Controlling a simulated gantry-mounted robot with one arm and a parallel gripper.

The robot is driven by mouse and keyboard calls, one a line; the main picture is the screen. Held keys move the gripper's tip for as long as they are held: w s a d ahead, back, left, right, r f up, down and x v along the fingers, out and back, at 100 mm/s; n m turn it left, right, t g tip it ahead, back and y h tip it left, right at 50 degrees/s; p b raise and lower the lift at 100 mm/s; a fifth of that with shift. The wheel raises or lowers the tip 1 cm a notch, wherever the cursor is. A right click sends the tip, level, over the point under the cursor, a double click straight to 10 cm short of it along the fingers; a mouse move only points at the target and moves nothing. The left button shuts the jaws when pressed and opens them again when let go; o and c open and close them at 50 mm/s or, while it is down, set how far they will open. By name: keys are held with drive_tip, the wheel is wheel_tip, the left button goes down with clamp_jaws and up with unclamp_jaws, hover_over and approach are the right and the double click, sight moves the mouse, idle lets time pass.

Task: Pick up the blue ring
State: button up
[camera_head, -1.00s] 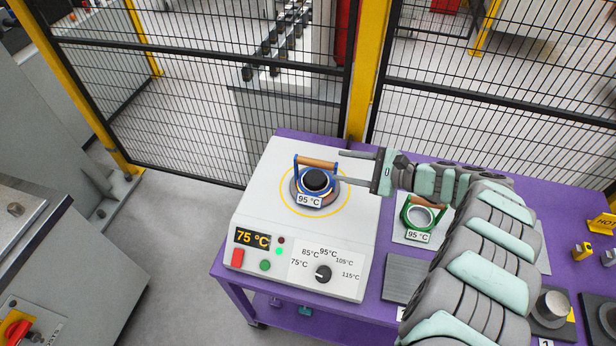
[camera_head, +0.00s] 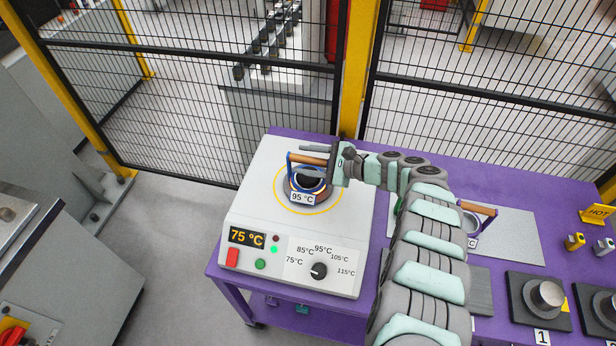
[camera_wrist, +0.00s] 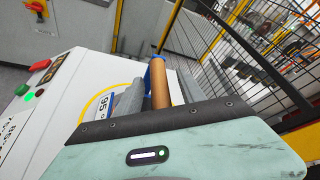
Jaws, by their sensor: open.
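The blue ring (camera_head: 292,172) sits on the round plate of the white heater, with a blue bracket, a wooden handle (camera_head: 308,158) and a 95 °C tag. My gripper (camera_head: 316,161) is open and reaches in from the right at handle height. In the wrist view the wooden handle (camera_wrist: 160,84) lies between the two grey fingers, with a bit of blue bracket (camera_wrist: 153,68) at its end. A gap shows beside the handle; whether a finger touches it I cannot tell. The 95 °C tag is partly covered by a finger there.
The white heater (camera_head: 250,205) shows 75 °C and has buttons and a dial. To the right, another ring with a wooden handle (camera_head: 478,208) is partly hidden by my arm on a grey plate. Black-based metal blocks (camera_head: 541,300) stand further right. A mesh fence (camera_head: 200,110) rises behind the purple table.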

clamp_jaws()
idle(0.5)
drive_tip(key=shift+d, duration=0.1)
idle(0.8)
